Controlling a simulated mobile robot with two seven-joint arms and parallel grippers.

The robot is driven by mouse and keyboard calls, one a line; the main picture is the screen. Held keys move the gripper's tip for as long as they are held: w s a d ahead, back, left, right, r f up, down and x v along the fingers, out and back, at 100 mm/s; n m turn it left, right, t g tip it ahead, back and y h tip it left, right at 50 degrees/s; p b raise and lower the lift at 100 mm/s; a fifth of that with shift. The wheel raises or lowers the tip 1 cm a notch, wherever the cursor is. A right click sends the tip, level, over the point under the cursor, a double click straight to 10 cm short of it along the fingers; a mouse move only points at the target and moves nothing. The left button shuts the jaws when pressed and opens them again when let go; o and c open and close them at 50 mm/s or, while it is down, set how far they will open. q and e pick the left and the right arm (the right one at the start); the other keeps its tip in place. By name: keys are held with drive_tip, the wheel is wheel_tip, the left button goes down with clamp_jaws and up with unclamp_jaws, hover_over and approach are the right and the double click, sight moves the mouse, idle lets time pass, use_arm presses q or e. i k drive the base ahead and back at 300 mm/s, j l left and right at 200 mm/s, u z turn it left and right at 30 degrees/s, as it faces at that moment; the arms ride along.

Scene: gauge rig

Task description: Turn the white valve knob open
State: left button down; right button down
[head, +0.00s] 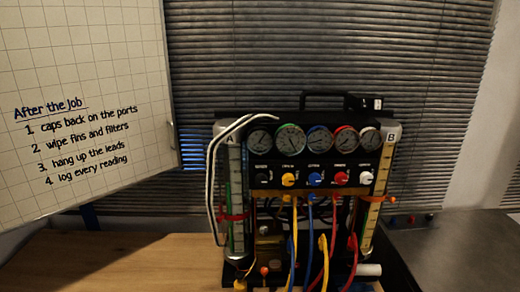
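The white valve knob (365,178) is at the right end of a row of knobs on the front panel of the gauge rig (311,180). A dial gauge (369,138) sits above it. A red knob (340,179) is just to its left, with blue (314,180), yellow (288,180) and black (262,179) knobs further left. The white knob's exact turn angle is too small to tell. Neither of my grippers shows in the head view, and nothing covers the knob.
Yellow, blue and red hoses (323,262) hang below the panel. Clear cylinders marked A (235,195) and B (376,195) flank it. A white hose (210,180) loops at the left. The wooden table (120,262) is bare at left; a grey surface (455,255) lies right.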

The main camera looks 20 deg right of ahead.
sight(366, 178)
drive_tip(key=z, duration=1.3)
